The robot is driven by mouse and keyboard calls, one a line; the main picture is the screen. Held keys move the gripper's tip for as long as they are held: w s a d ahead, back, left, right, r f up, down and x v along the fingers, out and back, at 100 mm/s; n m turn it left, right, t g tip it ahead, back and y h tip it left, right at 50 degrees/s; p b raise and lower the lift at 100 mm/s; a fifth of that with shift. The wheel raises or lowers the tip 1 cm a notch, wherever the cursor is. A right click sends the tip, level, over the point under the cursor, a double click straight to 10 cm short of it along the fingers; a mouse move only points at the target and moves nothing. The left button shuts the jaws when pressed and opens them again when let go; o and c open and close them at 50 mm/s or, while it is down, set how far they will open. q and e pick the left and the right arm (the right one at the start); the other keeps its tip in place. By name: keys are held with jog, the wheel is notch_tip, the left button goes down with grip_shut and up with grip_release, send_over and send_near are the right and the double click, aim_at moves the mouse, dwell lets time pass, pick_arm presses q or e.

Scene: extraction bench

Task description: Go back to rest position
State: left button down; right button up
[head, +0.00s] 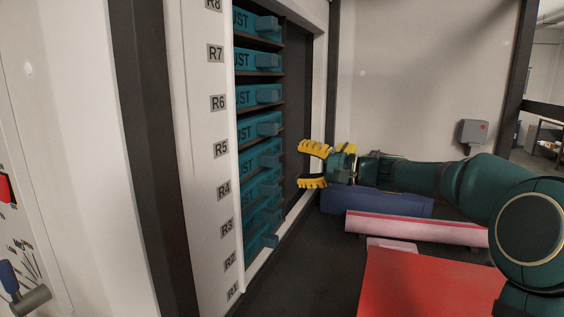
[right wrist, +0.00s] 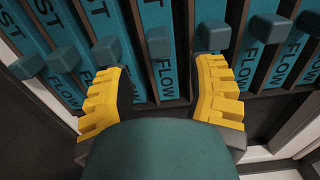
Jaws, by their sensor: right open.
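My right gripper (head: 314,165) is open and empty, with yellow fingers spread, in front of the rack of teal drawers (head: 262,130). In the right wrist view the gripper (right wrist: 163,95) faces several teal drawers (right wrist: 158,20) marked "FLOW", with blocky handles between and beside the fingers. I cannot tell whether a finger touches a handle. My right arm reaches in from the right side of the head view. My left gripper is not in view.
The white rack post carries labels such as R5 (head: 221,149). A blue box (head: 378,203), a pink and white roll (head: 415,229) and a red surface (head: 420,285) lie below my right arm. A grey wall box (head: 473,132) is behind it.

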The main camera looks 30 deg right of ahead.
aim_at(277, 160)
jog(key=v, duration=0.3)
jog(key=shift+s+d, duration=0.1)
jog(key=shift+s, duration=0.1)
jog(key=x, duration=1.2)
jog(key=shift+w, duration=0.1)
jog(key=shift+r, duration=0.1)
